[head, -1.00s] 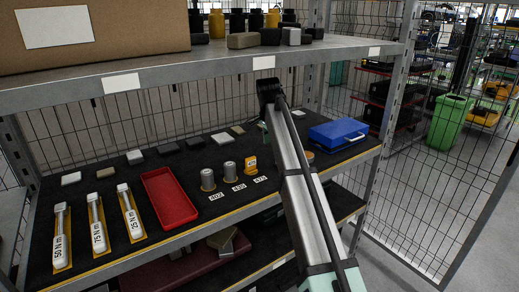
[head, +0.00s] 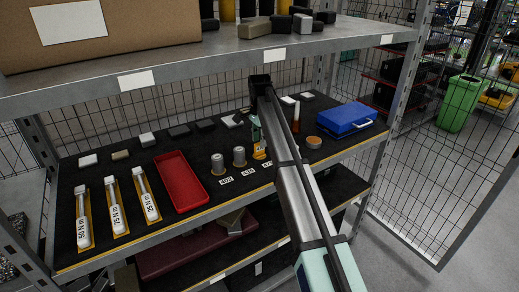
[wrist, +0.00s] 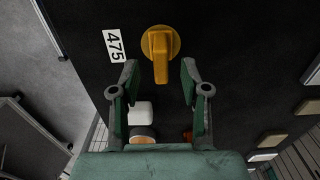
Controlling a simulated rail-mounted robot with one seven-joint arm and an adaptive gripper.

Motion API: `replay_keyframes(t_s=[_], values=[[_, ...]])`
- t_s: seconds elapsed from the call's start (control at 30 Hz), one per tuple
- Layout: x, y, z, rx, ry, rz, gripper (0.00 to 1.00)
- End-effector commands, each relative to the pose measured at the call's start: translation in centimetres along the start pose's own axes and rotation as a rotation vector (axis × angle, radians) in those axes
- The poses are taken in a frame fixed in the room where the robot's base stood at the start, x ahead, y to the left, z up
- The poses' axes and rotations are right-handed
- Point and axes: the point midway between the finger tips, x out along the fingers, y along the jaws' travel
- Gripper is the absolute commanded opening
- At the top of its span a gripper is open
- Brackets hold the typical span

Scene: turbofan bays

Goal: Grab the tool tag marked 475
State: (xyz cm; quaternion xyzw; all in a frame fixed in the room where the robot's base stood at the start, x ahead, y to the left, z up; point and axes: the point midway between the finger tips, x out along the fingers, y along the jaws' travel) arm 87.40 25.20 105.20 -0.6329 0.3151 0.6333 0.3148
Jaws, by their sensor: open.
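The orange-yellow tool tag (wrist: 160,48) stands on the dark shelf mat beside a white label reading 475 (wrist: 114,46). In the head view the tag (head: 259,151) is partly hidden by my arm and gripper. My gripper (wrist: 158,70) is open and empty, its green and grey fingers to either side of the tag's near end in the wrist view. I see a gap at both sides. How far the tag reaches between the fingers in depth, I cannot tell. In the head view my gripper (head: 256,132) is at the tag, largely hidden by the arm.
Two grey cylinders (head: 218,163) (head: 239,156) with labels stand left of the tag. A red tray (head: 180,181) and torque wrenches lie farther left. A blue case (head: 346,118) and a round orange-topped item (head: 313,142) are right. An upper shelf (head: 225,50) overhangs.

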Motion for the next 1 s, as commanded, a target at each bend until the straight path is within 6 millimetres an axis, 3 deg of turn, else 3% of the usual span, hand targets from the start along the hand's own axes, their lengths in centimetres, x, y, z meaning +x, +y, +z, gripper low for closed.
replay_keyframes(t_s=[0.17, 0.4, 0.67, 0.7, 0.8, 0.83, 1.0], values=[[1.2, 0.0, 0.0, 0.0, 0.0, 0.001, 0.46], [4.4, 0.0, 0.0, 0.0, 0.0, 0.001, 0.46], [5.1, -0.1, -0.1, 0.0, 0.001, -0.001, 0.46], [5.0, -0.1, -0.1, 0.0, 0.001, -0.001, 0.42], [5.0, -0.1, -0.1, 0.0, 0.001, -0.001, 0.07], [5.0, -0.1, -0.1, 0.0, 0.001, -0.001, 0.0], [5.1, -0.1, -0.1, 0.0, 0.0, 0.0, 0.0]])
